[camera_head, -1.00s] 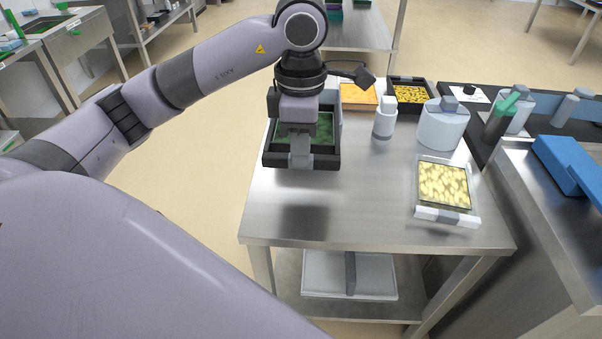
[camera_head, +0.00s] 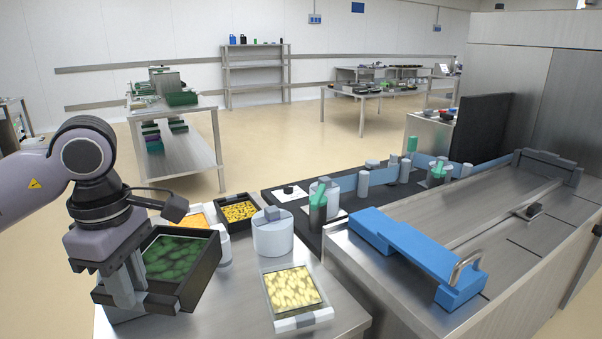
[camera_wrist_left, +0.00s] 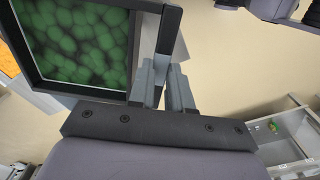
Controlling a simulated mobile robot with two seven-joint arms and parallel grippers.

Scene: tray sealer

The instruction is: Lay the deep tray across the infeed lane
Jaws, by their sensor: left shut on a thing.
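The deep tray (camera_head: 200,282) is black with green round contents under its top. My left gripper (camera_head: 124,285) is shut on its near wall and holds it at the left side of the steel table. The tray looks raised above the table and a little tilted. In the left wrist view the fingers (camera_wrist_left: 168,88) clasp the tray's wall, and the green contents fill the upper left. A dark strip (camera_head: 350,203) with a blue side rail runs at the right; I cannot tell for certain that it is the infeed lane. My right gripper is not in view.
A white canister (camera_head: 273,235), a tray of yellow pieces (camera_head: 291,288) and a black tray of yellow pieces (camera_head: 238,211) stand on the table. A blue bar (camera_head: 418,256) lies across the steel machine.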

